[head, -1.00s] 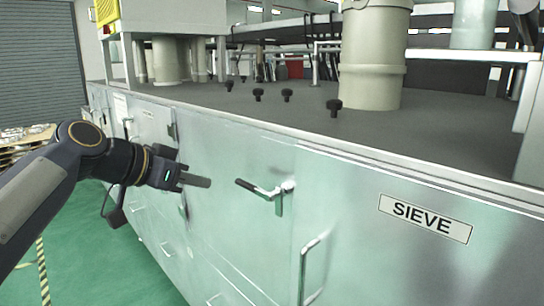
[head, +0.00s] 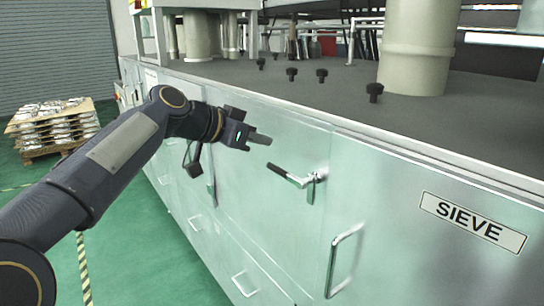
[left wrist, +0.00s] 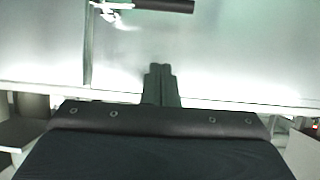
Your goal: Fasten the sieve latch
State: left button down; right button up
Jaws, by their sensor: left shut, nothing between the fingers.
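The sieve latch (head: 294,177) is on the front of the metal cabinet, left of the SIEVE label (head: 473,221). It has a dark grip on its left end and a bright metal pivot on its right. In the left wrist view the latch (left wrist: 163,5) shows at the top edge, its metal pivot at the upper left. My left gripper (head: 262,139) is shut and empty, in front of the cabinet, up and left of the latch and apart from it. In the left wrist view its fingertips (left wrist: 160,68) are together. My right gripper is not in view.
A bar handle (head: 345,260) stands out from the panel below and right of the latch. Black knobs (head: 375,91) and a beige cylinder (head: 416,45) stand on the cabinet top. A pallet of castings (head: 55,125) is at the left. Green floor lies in front.

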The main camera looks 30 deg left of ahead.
aim_at(274, 169)
pick_arm(q)
jog(key=w+d+f, duration=0.1)
jog(key=w+f, duration=0.2)
jog(key=f, duration=0.3)
jog(key=shift+d+p, duration=0.2)
jog(key=shift+p, duration=0.15)
jog(key=shift+a+f+n+b, duration=0.1)
jog(key=shift+f+n+b, duration=0.25)
jog(key=shift+b, duration=0.25)
jog(key=shift+w+a+f+n+g+h+b, duration=0.15)
jog(key=shift+f+n+g+h+b, duration=0.15)
jog(key=shift+f+n+h+b, duration=0.55)
jog(key=s+d+f+n+h+b, duration=0.2)
jog(key=d+f+n+h+b, duration=0.3)
jog(key=n+b, duration=0.5)
jog(key=shift+f+n+t+h+b, duration=0.4)
jog(key=shift+f+h+b, duration=0.55)
jog(key=shift+f+b, duration=1.3)
jog(key=shift+s+d+r+b, duration=0.1)
jog(key=shift+r+b, duration=0.25)
jog(key=shift+r, duration=0.05)
